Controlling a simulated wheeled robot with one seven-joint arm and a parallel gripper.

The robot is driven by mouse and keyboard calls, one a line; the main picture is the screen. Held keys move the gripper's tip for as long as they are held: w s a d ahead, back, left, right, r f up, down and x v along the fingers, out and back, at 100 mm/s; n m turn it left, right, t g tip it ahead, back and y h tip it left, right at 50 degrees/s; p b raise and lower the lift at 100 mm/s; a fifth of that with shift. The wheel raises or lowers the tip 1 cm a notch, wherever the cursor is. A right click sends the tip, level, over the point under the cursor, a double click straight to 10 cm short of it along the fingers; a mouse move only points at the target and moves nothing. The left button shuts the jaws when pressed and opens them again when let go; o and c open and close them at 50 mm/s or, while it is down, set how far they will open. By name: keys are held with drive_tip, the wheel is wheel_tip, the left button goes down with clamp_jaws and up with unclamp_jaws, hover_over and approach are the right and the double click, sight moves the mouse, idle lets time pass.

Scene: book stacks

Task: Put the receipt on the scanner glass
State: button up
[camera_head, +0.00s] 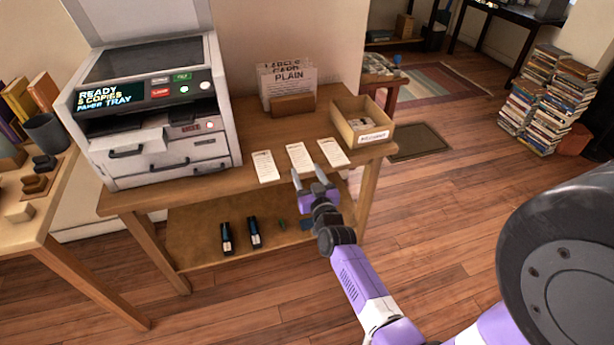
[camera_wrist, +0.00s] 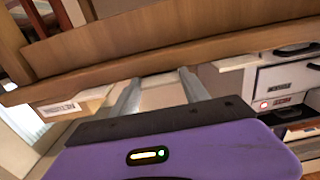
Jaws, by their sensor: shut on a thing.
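Three white printed receipts lie side by side on the wooden table: a left one (camera_head: 265,166), a middle one (camera_head: 299,156) and a right one (camera_head: 333,151). My gripper (camera_head: 308,174) is at the table's front edge, at the near end of the middle receipt, and is shut on it. In the wrist view a pale strip (camera_wrist: 163,96) shows between my two fingers; its print cannot be read. The copier (camera_head: 160,150) stands at the table's left end. Its lid (camera_head: 135,18) is raised and the dark scanner glass (camera_head: 150,60) is bare.
A labelled wooden box (camera_head: 362,124) stands at the table's right end, and a card holder (camera_head: 290,90) stands behind the receipts. A side table (camera_head: 25,215) is at the left.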

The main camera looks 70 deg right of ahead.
drive_tip(key=shift+f, duration=0.1)
drive_tip(key=shift+f, duration=0.15)
drive_tip(key=o, duration=1.3)
drive_tip(key=shift+b, duration=0.3)
